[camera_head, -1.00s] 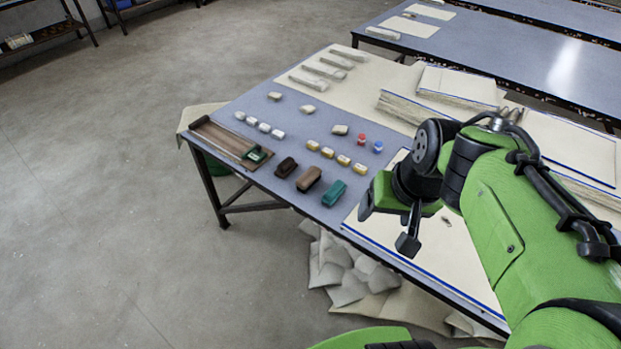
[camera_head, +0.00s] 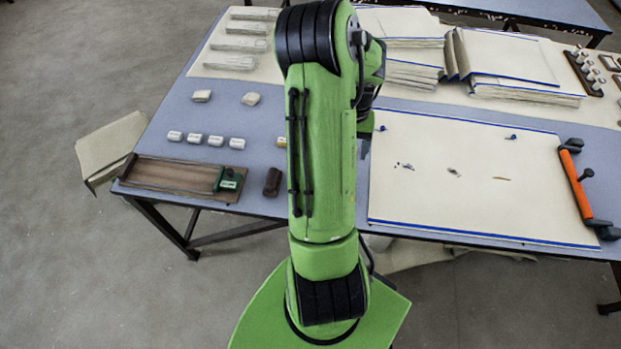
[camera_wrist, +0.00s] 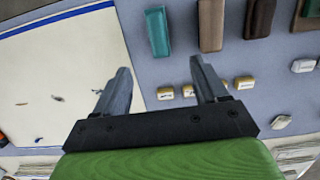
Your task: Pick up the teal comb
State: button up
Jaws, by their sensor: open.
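The teal comb (camera_wrist: 158,32) shows in the wrist view as a teal block lying on the blue-grey table, at the top and left of two brown blocks. My gripper (camera_wrist: 160,70) is open in the wrist view, its two grey fingers apart with nothing between them. The comb lies beyond the fingertips, close to the line between them, and apart from them. In the head view my green arm hides the comb and most of my gripper.
A brown block (camera_wrist: 211,24) and a darker one (camera_wrist: 259,20) lie right of the comb. Small yellow blocks (camera_wrist: 165,93) lie near the fingers. A cream sheet with blue edges (camera_head: 470,205) lies right of my arm. A wooden tray (camera_head: 165,172) sits at the table's left corner.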

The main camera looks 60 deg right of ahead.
jog(key=f+b, duration=0.1)
jog(key=f, duration=0.4)
jog(key=a+f+b, duration=0.1)
jog(key=f, duration=0.4)
jog(key=s+f+b, duration=0.1)
jog(key=f, duration=0.5)
jog(key=shift+s+a+b, duration=0.1)
jog(key=shift+a+b, duration=0.05)
jog(key=shift+b, duration=0.15)
jog(key=shift+c, duration=0.3)
jog(key=shift+r, duration=0.1)
jog(key=c, duration=1.1)
notch_tip(320, 180, up, 10)
jog(key=shift+r+p, duration=0.1)
jog(key=shift+p, duration=1.1)
